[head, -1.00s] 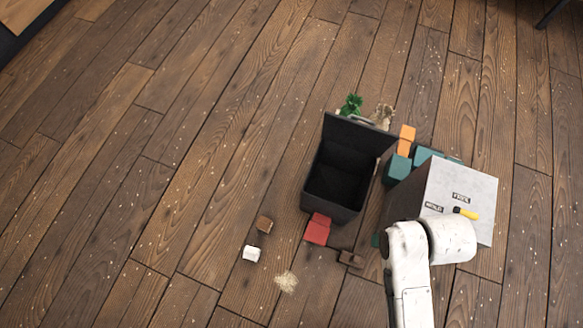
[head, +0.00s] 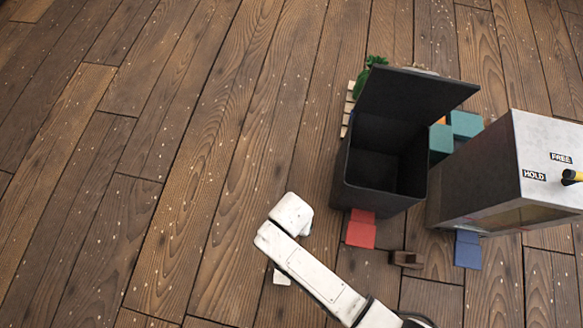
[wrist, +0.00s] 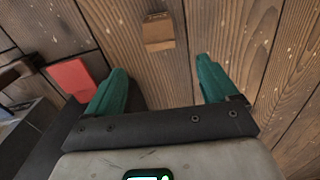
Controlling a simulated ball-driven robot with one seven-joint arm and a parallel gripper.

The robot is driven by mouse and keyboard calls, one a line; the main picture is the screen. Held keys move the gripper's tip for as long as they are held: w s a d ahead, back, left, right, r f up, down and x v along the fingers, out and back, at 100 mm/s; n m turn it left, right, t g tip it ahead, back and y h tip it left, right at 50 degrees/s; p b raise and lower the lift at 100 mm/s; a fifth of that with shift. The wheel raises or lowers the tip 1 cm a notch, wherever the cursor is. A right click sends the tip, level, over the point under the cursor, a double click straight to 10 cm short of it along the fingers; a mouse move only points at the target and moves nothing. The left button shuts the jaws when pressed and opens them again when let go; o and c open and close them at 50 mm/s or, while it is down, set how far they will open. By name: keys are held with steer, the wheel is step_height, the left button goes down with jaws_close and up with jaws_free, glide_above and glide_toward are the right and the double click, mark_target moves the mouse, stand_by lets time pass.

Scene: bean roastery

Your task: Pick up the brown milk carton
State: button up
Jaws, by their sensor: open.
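The brown milk carton (wrist: 158,32) shows in the wrist view as a small tan-brown box with a darker ridge along its far edge. It stands or lies on the plank floor at the upper middle. My gripper (wrist: 160,82) has its two teal fingers spread wide, with only floor between them. The carton is ahead of the fingertips, roughly centred between them and not touching either. In the head view my white arm hides the carton and the fingers.
An open black bin (head: 360,195) stands right of my arm. A red block (head: 361,229), a brown holder (head: 405,260) and a blue block (head: 468,250) lie near it. A grey cabinet (head: 535,155) is far right. A white object (head: 280,279) is partly hidden. Floor at left is clear.

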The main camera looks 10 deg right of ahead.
step_height(320, 180, down, 6)
steer(key=b, duration=0.3)
steer(key=shift+s+a+f, duration=0.1)
step_height(320, 180, down, 5)
steer(key=b, duration=0.4)
steer(key=shift+f, duration=0.1)
steer(key=shift+c, duration=0.3)
steer(key=c, duration=1.3)
